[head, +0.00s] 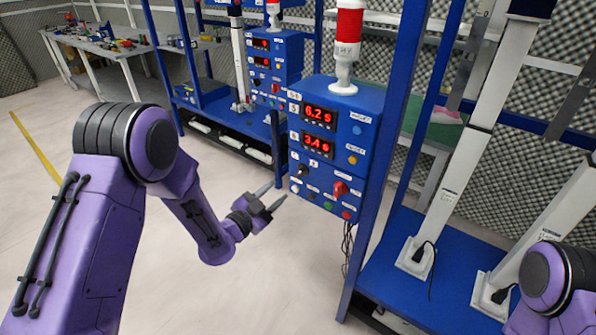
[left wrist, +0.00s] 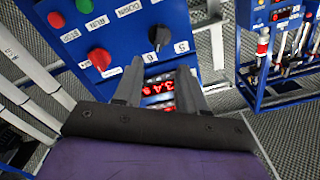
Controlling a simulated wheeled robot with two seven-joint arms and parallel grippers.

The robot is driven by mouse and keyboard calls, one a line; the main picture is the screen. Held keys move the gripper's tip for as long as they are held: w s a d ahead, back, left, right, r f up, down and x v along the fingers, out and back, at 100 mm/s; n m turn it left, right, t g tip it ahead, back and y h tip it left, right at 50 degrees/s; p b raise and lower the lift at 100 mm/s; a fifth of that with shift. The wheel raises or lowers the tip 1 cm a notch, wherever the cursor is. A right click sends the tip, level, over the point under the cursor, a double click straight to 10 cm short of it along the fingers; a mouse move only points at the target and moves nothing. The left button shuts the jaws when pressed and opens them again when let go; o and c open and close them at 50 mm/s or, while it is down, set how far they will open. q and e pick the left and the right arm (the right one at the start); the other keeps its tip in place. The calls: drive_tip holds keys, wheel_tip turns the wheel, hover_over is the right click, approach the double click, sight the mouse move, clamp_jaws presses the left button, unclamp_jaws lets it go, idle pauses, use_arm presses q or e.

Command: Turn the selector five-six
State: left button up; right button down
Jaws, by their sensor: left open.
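The selector five-six is a black knob (head: 303,170) on the front of a blue control box (head: 367,130). In the left wrist view the black knob (left wrist: 160,37) sits beside labels 5 and 6, its pointer tilted. My left gripper (head: 277,197) is open and empty, left of the box front and a little lower than the knob. In the left wrist view its two fingers (left wrist: 160,72) stand apart below the knob, with nothing between them but the box face. They look apart from the knob. My right gripper is out of view.
A red knob (head: 341,188), green and red buttons and two red displays (head: 319,113) share the panel. A red-and-white beacon (head: 347,40) stands on top. A blue frame post (head: 385,150) rises beside the box. A second blue box (head: 272,62) is behind. Floor at left is clear.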

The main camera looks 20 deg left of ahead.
sight(298, 174)
use_arm(q)
drive_tip(key=p+x, duration=0.2)
drive_tip(key=x, duration=0.8)
drive_tip(key=shift+w+d+f, duration=0.1)
drive_tip(key=shift+w, duration=0.1)
clamp_jaws()
